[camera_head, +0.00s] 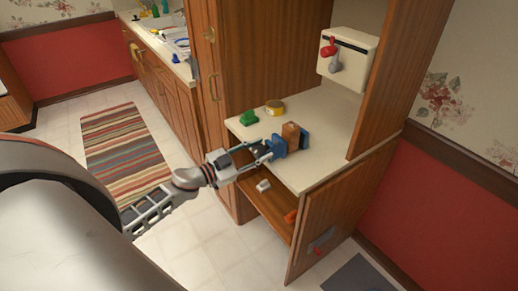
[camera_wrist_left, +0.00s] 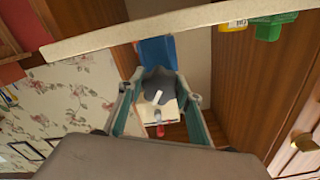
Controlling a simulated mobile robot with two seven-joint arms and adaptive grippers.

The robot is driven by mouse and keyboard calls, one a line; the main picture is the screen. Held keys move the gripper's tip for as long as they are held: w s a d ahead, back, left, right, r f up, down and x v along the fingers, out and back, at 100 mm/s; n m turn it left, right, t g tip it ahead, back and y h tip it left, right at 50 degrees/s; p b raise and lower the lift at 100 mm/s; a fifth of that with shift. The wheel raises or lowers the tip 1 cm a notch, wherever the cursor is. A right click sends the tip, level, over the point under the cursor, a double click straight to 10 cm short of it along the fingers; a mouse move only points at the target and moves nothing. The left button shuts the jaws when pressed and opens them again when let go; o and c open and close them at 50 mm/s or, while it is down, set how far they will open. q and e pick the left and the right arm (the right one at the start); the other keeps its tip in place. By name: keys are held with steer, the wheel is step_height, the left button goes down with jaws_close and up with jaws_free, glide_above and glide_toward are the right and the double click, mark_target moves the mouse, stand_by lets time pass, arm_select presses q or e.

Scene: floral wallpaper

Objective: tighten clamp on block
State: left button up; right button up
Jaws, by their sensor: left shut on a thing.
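The blue clamp (camera_head: 279,146) sits on the pale counter around a brown wooden block (camera_head: 291,134); its other blue end shows on the block's right side. In the left wrist view the clamp (camera_wrist_left: 157,53) has a dark grey lobed knob (camera_wrist_left: 158,86) facing me. My left gripper (camera_head: 262,151) reaches in from the left at the counter's front edge. Its teal fingers (camera_wrist_left: 160,88) are on both sides of the knob, shut on it. I cannot tell how tightly the clamp's jaws press the block. My right gripper is not in view.
On the counter (camera_head: 318,172) are a green object (camera_head: 248,118) and a yellow roll (camera_head: 275,107). A white box (camera_head: 347,54) with red and grey handles hangs on the wall. Below, a shelf holds a small white object (camera_head: 263,185), beside an open cabinet door (camera_head: 343,210).

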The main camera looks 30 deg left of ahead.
arm_select(q)
steer(key=shift+m, duration=1)
steer(key=m, duration=0.2)
steer(key=shift+m, duration=0.3)
steer(key=m, duration=0.3)
steer(key=shift+f+m+b, duration=0.1)
steer(key=shift+m+b, duration=0.3)
steer(key=m, duration=0.2)
steer(key=shift+m+b, duration=0.4)
steer(key=m+b, duration=0.1)
steer(key=m, duration=0.1)
steer(key=shift+d+f+m, duration=0.1)
steer(key=shift+m, duration=0.2)
steer(key=m+b, duration=0.1)
steer(key=m, duration=0.3)
steer(key=shift+f+m+b, duration=0.1)
steer(key=shift+m+b, duration=0.2)
steer(key=shift+b, duration=0.05)
steer(key=m+b, duration=0.2)
steer(key=m, duration=0.3)
steer(key=shift+m+b, duration=0.3)
steer(key=shift+m, duration=0.4)
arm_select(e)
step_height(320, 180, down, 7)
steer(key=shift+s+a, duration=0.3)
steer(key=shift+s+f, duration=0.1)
